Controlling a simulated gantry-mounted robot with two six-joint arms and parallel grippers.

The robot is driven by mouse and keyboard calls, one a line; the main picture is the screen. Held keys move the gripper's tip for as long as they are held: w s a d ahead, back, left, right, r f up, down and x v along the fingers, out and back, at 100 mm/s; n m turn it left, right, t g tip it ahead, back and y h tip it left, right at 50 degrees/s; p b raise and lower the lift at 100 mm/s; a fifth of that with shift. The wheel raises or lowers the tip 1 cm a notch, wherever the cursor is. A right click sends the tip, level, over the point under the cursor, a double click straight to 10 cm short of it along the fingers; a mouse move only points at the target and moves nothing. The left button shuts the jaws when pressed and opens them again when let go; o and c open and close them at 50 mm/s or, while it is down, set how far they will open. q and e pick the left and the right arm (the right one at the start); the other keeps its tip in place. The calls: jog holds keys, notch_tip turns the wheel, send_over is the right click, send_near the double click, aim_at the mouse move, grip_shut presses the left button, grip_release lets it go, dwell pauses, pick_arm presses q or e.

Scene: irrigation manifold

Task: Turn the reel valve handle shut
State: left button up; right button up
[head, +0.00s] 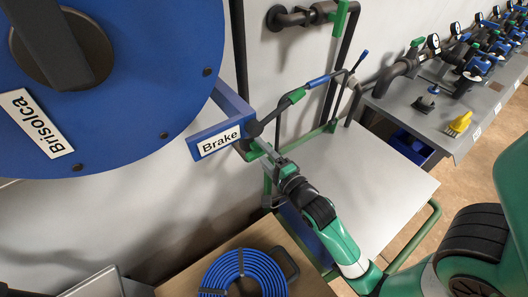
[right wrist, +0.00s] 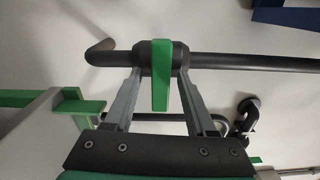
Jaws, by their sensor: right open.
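The green valve handle (right wrist: 161,75) sits on a dark valve body on a dark pipe (right wrist: 250,63). In the right wrist view it lies crosswise to the pipe. My right gripper (right wrist: 160,78) is open, with one finger on each side of the handle and gaps between. Its fingertips are close to the valve body; whether they touch it I cannot tell. In the head view my right gripper (head: 258,145) reaches up to the valve beside the bracket labelled Brake (head: 217,142), and partly hides the handle. My left gripper is not in view.
The big blue reel (head: 130,110) fills the upper left. Another green-handled valve (head: 340,17) is on the wall above. A grey cart (head: 375,190) stands behind my right arm. A coiled blue hose (head: 215,275) lies below. A bench (head: 470,110) with gauges is at right.

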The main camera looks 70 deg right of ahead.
jog(key=v, duration=1.1)
jog(key=shift+s+a, duration=0.2)
